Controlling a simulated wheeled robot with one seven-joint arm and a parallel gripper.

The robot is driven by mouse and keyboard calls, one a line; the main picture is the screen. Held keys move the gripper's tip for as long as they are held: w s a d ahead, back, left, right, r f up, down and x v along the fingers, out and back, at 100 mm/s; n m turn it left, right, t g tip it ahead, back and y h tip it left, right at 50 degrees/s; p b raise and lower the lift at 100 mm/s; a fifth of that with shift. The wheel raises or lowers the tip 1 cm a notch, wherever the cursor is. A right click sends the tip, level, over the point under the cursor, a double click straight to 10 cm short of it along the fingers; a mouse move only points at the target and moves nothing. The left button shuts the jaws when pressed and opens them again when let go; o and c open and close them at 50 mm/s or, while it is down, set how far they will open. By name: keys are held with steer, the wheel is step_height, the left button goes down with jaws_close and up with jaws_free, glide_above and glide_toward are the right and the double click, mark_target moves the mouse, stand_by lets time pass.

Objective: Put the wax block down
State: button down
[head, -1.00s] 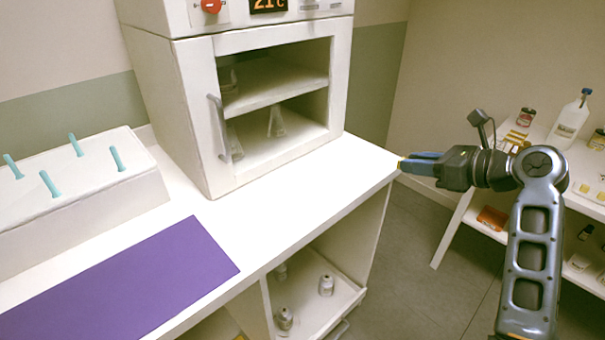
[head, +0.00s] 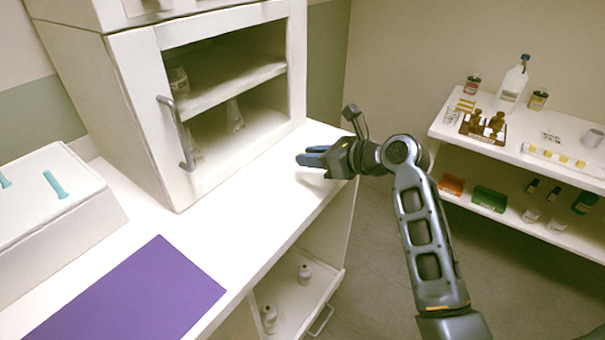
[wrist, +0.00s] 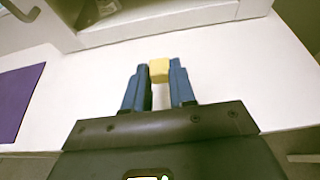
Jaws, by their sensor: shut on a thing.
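The wax block (wrist: 159,70) is a small yellow block between the blue fingertips in the wrist view. My gripper (wrist: 157,78) is shut on it. In the head view my gripper (head: 308,159) is over the right end of the white counter (head: 262,222), in front of the oven cabinet. The block cannot be made out in the head view. I cannot tell exactly how high the block is above the counter.
The white oven cabinet (head: 150,105) has a glass door with a grey handle (head: 176,132) and glassware inside. A purple mat (head: 135,295) lies at the counter's front left. A pegged white rack (head: 50,215) stands left. A stocked shelf (head: 560,160) is at right. Bare counter lies between mat and gripper.

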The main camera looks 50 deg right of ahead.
mark_target(304, 184)
steer(key=shift+w+a+f, duration=0.6)
steer(key=shift+w+f, duration=0.1)
steer(key=shift+w, duration=0.05)
steer(key=shift+f, duration=1.9)
steer(key=c, duration=0.9)
jaws_free()
steer(key=shift+f, duration=0.1)
steer(key=shift+c, duration=0.2)
